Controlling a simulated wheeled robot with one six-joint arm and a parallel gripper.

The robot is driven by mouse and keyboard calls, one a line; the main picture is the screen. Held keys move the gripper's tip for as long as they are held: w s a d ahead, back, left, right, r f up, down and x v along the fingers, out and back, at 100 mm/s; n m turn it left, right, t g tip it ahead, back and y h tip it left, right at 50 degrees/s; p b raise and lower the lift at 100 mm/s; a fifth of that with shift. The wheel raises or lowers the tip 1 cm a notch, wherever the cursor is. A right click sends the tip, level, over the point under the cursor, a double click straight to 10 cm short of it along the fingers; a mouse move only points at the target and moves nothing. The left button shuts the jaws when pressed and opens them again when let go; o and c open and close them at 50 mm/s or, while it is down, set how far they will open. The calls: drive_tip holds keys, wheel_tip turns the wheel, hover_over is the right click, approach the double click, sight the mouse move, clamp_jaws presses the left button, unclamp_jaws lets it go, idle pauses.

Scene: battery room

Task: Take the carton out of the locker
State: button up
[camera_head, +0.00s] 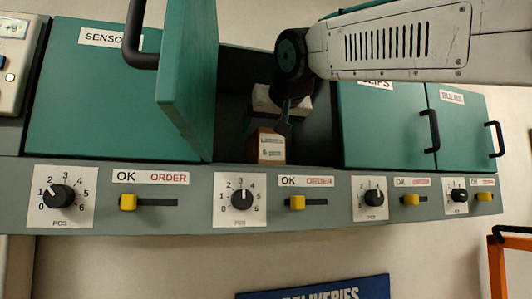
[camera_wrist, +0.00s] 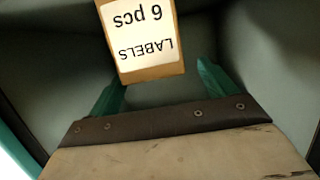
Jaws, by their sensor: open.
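The carton (camera_head: 271,147) is a small brown box with a white label, standing inside the open locker (camera_head: 232,105). In the wrist view the carton (camera_wrist: 145,38) appears upside down, and its label reads "LABELS 6 pcs". My gripper (camera_wrist: 160,76) is open, with one teal finger to each side of the carton's near edge in the picture. I cannot tell whether the fingertips reach past its front face or touch it. The locker's teal door (camera_head: 188,75) stands open on the left.
Closed teal lockers flank the open one, including the one marked "BULBS" (camera_head: 455,125). A grey ledge (camera_head: 335,212) with dials and yellow sliders (camera_head: 297,202) runs below. The locker's walls lie close around my gripper. An orange frame (camera_head: 497,265) stands at lower right.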

drive_tip(key=x, duration=0.4)
drive_tip(key=shift+w, duration=0.25)
drive_tip(key=shift+d, duration=0.15)
drive_tip(key=c, duration=1.3)
drive_tip(key=shift+r, duration=0.1)
